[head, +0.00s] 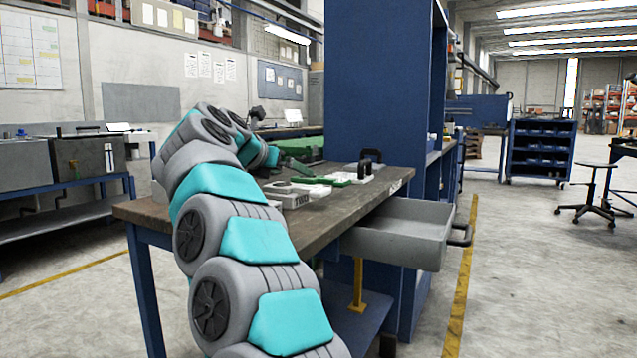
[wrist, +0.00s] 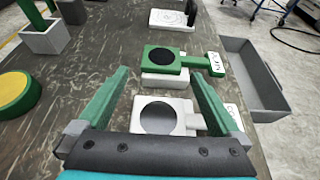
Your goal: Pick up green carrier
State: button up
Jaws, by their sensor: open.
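The green carrier (wrist: 163,58) shows in the wrist view, a flat green piece with a dark round disc. Its handle points right and ends in a white label. It rests on a white block on the workbench (wrist: 100,45). My gripper (wrist: 160,76) is open and empty, its two green fingers wide apart. The carrier is just beyond the fingertips. A white carrier (wrist: 183,115) with a dark disc is nearer, showing between the fingers; its near part is hidden by my gripper. In the head view, my arm partly hides the bench top.
Another white piece (wrist: 168,18) is farther along the bench. A green and yellow round thing (wrist: 14,92) and grey boxes (wrist: 46,38) are to the left.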

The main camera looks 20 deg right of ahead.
aim_at(302, 179)
jog(key=x, duration=0.4)
jog(key=shift+d+f, duration=0.1)
jog(key=shift+f, duration=0.3)
jog(key=shift+s, duration=0.1)
jog(key=c, duration=1.2)
jog(key=shift+c, duration=0.2)
jog(key=shift+r, duration=0.2)
